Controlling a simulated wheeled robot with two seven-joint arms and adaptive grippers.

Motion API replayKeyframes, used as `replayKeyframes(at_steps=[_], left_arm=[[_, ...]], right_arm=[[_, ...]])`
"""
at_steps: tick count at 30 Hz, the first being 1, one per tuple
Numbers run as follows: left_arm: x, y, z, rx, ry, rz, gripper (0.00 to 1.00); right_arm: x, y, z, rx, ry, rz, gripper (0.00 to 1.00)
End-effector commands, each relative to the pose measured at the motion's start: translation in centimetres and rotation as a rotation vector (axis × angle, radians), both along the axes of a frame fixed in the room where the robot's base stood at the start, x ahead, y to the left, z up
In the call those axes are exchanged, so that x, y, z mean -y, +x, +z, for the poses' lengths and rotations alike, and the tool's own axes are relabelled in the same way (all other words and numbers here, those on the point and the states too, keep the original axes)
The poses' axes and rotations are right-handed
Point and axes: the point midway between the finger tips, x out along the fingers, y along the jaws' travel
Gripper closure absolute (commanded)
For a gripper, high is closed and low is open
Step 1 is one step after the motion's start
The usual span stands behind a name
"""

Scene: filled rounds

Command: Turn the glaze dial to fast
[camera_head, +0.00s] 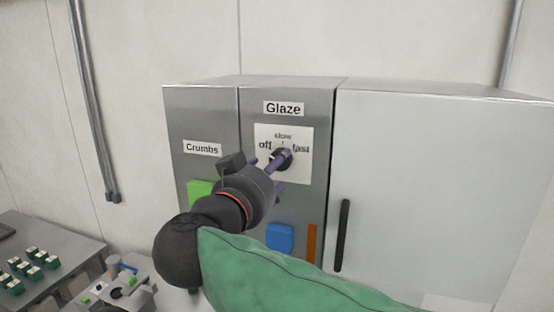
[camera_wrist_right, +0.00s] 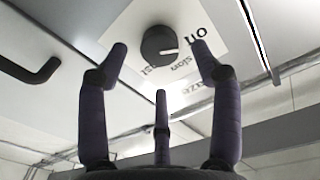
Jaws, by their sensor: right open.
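The glaze dial (camera_head: 282,159) is a dark round knob on a white plate (camera_head: 305,172) lettered off, slow and fast, under the Glaze label (camera_head: 284,108). In the right wrist view the dial (camera_wrist_right: 158,43) shows a pale pointer mark on its side facing the off and slow lettering; I cannot tell exactly which it marks. My right gripper (camera_head: 270,165) is in front of the plate and partly covers the dial in the head view. Its three purple fingers (camera_wrist_right: 160,62) are open and spread around the dial, with nothing between them. My left gripper is not in view.
A Crumbs panel (camera_head: 202,148) with a green block (camera_head: 200,189) is left of the dial. Below are a blue block (camera_head: 280,238) and an orange strip (camera_head: 311,243). A cabinet door with a black handle (camera_head: 342,235) stands right. A table (camera_head: 60,228) is at lower left.

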Motion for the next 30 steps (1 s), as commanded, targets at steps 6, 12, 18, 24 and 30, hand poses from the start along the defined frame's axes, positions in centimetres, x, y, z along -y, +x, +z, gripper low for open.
replayKeyframes(at_steps=[6, 12, 18, 24, 30], left_arm=[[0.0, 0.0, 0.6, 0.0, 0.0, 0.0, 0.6], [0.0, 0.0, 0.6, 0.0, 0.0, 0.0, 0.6], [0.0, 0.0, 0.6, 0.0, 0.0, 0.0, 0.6], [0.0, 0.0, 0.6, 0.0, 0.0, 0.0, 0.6], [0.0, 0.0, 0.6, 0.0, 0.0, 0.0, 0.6]], right_arm=[[0.9, 2.5, 0.1, 0.001, 0.002, -0.001, 0.35], [1.2, 3.2, 0.0, 0.0, 0.001, 0.001, 0.35], [1.2, 3.2, 0.0, 0.001, 0.001, 0.001, 0.35], [1.2, 3.1, 0.0, 0.001, 0.001, 0.001, 0.86], [1.2, 3.1, 0.2, 0.003, 0.002, 0.001, 0.91]])
